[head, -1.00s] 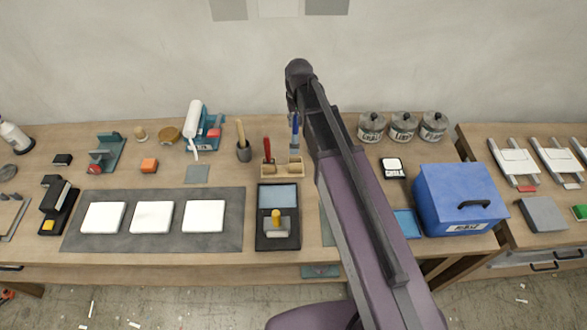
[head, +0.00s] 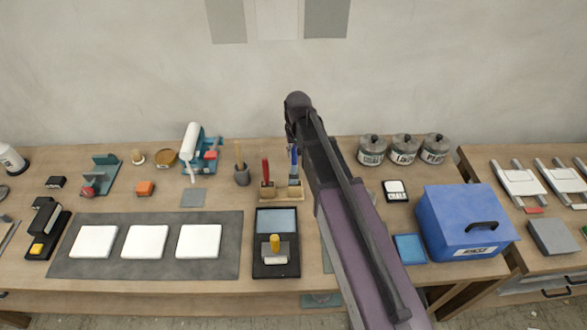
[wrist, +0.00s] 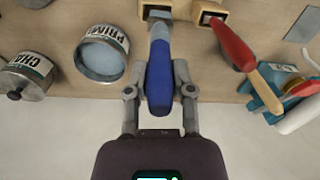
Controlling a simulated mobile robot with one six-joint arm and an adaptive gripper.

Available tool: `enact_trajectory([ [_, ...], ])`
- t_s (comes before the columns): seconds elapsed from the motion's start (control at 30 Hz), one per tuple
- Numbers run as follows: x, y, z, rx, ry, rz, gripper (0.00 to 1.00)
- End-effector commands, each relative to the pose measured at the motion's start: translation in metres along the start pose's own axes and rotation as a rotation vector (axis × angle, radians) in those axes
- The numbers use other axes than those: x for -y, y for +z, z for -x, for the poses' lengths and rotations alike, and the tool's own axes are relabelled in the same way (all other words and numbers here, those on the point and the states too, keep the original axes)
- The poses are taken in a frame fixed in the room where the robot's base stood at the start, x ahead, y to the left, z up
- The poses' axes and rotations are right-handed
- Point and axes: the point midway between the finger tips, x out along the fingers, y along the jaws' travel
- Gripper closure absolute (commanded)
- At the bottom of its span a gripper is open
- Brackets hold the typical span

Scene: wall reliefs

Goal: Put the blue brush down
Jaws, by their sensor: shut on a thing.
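The blue brush (wrist: 159,75) is between the fingers of my gripper (wrist: 160,90), which is shut on its handle in the wrist view. In the head view the blue brush (head: 293,160) stands about upright at the right side of a small wooden holder (head: 281,195), beside my dark arm. In the wrist view its grey lower end meets the right-hand slot of the holder (wrist: 178,8); whether it rests on the bottom I cannot tell. My gripper's fingers are mostly hidden behind my arm in the head view.
A red brush (head: 265,172) stands in the holder's left slot. A cup with a wooden tool (head: 242,174) is to the left. Labelled jars (head: 403,150) and a blue box (head: 465,228) stand to the right. A dark tray (head: 276,262) lies in front.

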Motion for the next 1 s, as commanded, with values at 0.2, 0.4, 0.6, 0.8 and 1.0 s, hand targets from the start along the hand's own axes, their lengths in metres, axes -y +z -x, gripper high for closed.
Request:
enact_trajectory([
  [0.2,0.0,0.0,-0.008,0.0,-0.001,0.001,1.0],
  [0.4,0.001,0.0,-0.007,0.0,-0.001,0.001,1.0],
  [0.6,0.001,0.0,-0.01,0.0,-0.001,0.001,1.0],
  [0.8,0.001,0.0,-0.023,0.0,-0.001,0.002,1.0],
  [1.0,0.0,0.0,-0.042,0.0,-0.001,0.002,1.0],
])
